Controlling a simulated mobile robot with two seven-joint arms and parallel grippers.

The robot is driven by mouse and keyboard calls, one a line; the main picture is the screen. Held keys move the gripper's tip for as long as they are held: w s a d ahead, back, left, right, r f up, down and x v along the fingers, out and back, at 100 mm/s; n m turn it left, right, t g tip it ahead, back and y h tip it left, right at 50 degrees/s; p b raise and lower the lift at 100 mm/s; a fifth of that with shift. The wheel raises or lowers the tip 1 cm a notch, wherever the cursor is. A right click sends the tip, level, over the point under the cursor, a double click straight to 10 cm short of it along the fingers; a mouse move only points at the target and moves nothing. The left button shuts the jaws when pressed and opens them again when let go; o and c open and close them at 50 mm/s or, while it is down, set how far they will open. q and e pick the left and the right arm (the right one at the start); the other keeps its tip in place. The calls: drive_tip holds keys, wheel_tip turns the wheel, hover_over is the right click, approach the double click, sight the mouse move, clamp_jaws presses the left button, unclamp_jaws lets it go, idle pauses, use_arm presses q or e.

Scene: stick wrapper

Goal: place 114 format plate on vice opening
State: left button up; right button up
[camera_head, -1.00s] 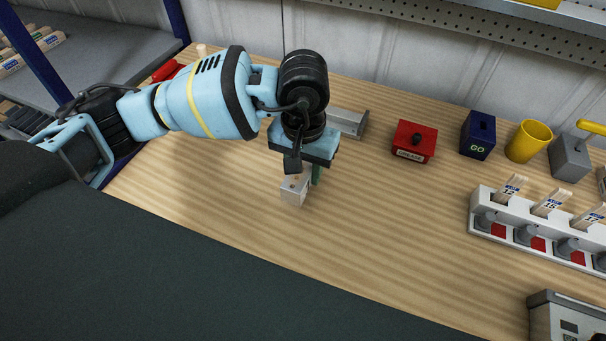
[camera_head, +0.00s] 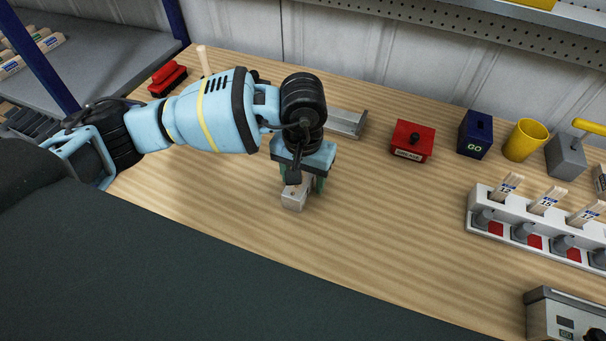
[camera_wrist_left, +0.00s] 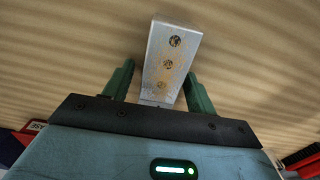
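I cannot tell which piece is the format plate or the vice. My right gripper is not in view.
A red grease box (camera_head: 412,142), a dark blue box (camera_head: 477,135), a yellow cup (camera_head: 525,140) and a grey block with a yellow handle (camera_head: 567,157) stand at the back right. A white rack (camera_head: 508,222) holds numbered sticks. The bench's front middle is clear.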

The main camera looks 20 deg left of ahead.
use_arm(q)
wheel_tip(320, 180, up, 12)
drive_tip(key=shift+r, duration=0.15)
drive_tip(key=shift+o, duration=0.4)
idle(0.3)
